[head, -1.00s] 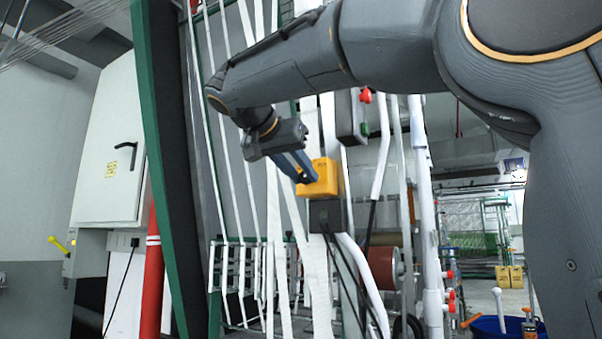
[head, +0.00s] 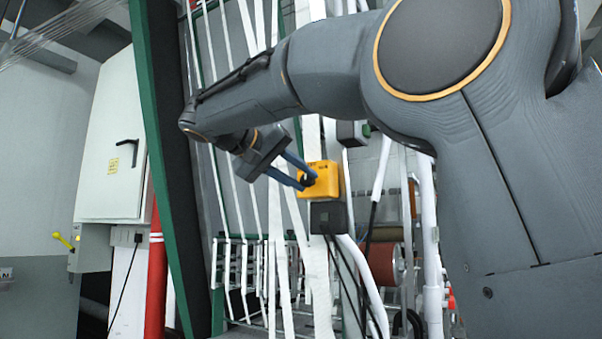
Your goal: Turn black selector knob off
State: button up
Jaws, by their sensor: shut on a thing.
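The black selector knob (head: 308,180) is on the front face of a yellow box (head: 331,179), in the middle of the head view. The box is mounted on the machine frame, just above a black box. My gripper (head: 305,180) reaches it from the left. Its two blue fingers lie on either side of the knob and are shut on it. The fingers partly cover the knob, so the way its pointer is turned cannot be told.
A black box (head: 328,216) with hanging cables sits directly below the yellow box. White webbing strips (head: 288,250) run close around my gripper. A green-edged dark post (head: 168,170) and a white cabinet (head: 111,145) stand to the left. My arm fills the upper right.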

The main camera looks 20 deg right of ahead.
jog(key=shift+n, duration=0.5)
jog(key=o, duration=1)
jog(key=shift+a, duration=0.1)
jog(key=b+v, duration=0.1)
jog(key=v, duration=0.6)
jog(key=shift+a, duration=0.4)
